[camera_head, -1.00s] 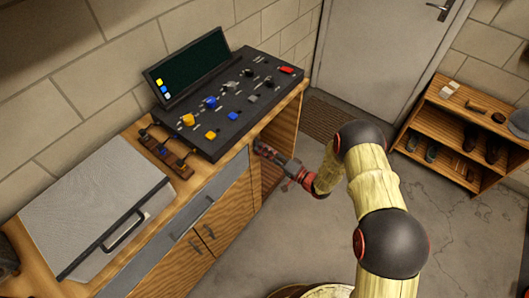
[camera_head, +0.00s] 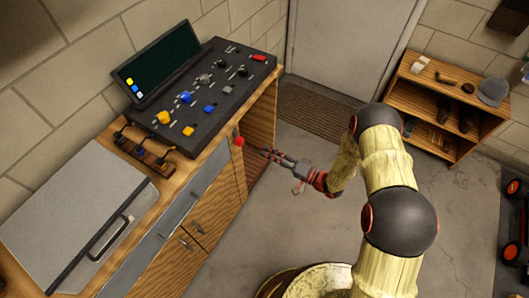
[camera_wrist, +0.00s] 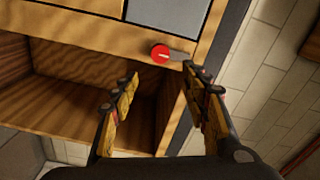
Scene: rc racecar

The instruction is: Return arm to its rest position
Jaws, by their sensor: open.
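My arm (camera_head: 390,170) reaches out over the floor toward the workbench, bent at its dark joints. My gripper (camera_head: 272,156) is open and empty, in front of the bench's open bay. In the wrist view the two fingers of my gripper (camera_wrist: 160,95) stand well apart with nothing between them. A red round knob (camera_head: 239,141) sits on the bench front just beyond the fingertips. The red knob also shows in the wrist view (camera_wrist: 160,53), above the gap between the fingers; I see no contact with it.
The wooden workbench (camera_head: 207,178) carries a dark control panel (camera_head: 195,122) and a grey lidded case (camera_head: 65,215). A wooden shelf (camera_head: 409,95) with shoes stands at the back right. A dark mat (camera_head: 320,108) lies before the door. The floor between bench and shelf is clear.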

